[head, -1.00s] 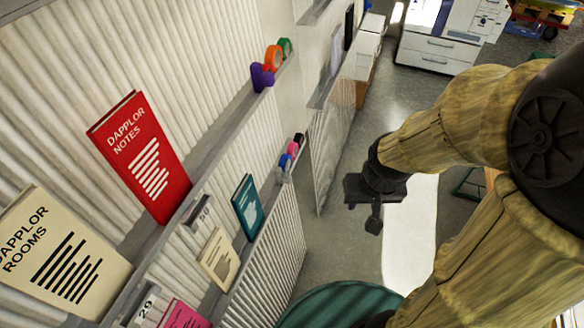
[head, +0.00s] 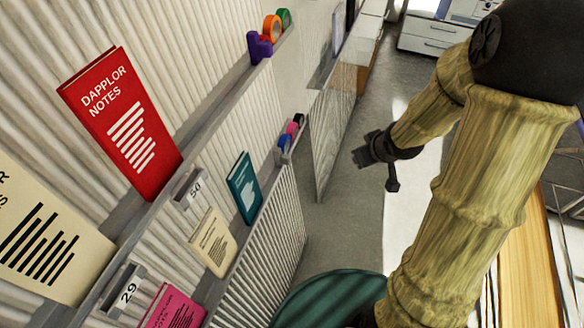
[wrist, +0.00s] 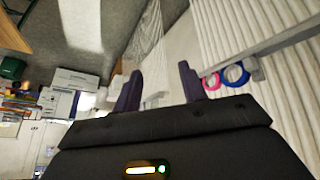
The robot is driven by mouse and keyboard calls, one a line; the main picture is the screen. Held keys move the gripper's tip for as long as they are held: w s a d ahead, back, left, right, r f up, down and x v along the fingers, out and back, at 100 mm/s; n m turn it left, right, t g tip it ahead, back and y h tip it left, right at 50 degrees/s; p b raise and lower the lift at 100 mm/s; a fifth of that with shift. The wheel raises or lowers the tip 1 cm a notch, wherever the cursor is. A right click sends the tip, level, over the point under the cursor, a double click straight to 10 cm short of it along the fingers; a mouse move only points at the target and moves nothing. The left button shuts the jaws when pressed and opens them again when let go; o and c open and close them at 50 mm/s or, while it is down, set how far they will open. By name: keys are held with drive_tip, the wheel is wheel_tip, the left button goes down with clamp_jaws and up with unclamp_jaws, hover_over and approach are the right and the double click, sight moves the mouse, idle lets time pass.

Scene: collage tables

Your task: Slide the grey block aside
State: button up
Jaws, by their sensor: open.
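My gripper (head: 364,156) hangs over the floor to the right of the ribbed wall in the head view, apart from the shelves. In the wrist view its two dark fingers (wrist: 160,88) stand apart with nothing between them. A small grey piece (wrist: 257,69) sits beside the blue tape roll (wrist: 236,75) on a ledge in the wrist view; I cannot tell whether it is the grey block or part of the ledge.
A red book (head: 122,125), a teal book (head: 245,187) and cream and pink booklets line the ledges. Tape rolls sit on the upper ledge (head: 229,90) and on a lower one. A dark green round top (head: 325,300) is below. Floor between wall and arm is clear.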

sight(291, 161)
drive_tip(key=w+a+f+n+t+y+b, duration=0.2)
drive_tip(key=w+f+n+y+b, duration=0.25)
drive_tip(key=f+y, duration=0.35)
drive_tip(key=s+n+y+b, duration=0.1)
drive_tip(key=y, duration=0.1)
drive_tip(key=s+f+n+g+y+b, duration=0.1)
drive_tip(key=s+n+y, duration=0.1)
drive_tip(key=y, duration=0.1)
drive_tip(key=s+n+g+y+b, duration=0.1)
drive_tip(key=s+y+b, duration=0.1)
drive_tip(key=y, duration=0.1)
drive_tip(key=shift+a+f+n, duration=0.25)
drive_tip(key=shift+a+n, duration=0.1)
drive_tip(key=x, duration=1.7)
drive_tip(key=shift+a+p, duration=0.3)
drive_tip(key=shift+p, duration=0.05)
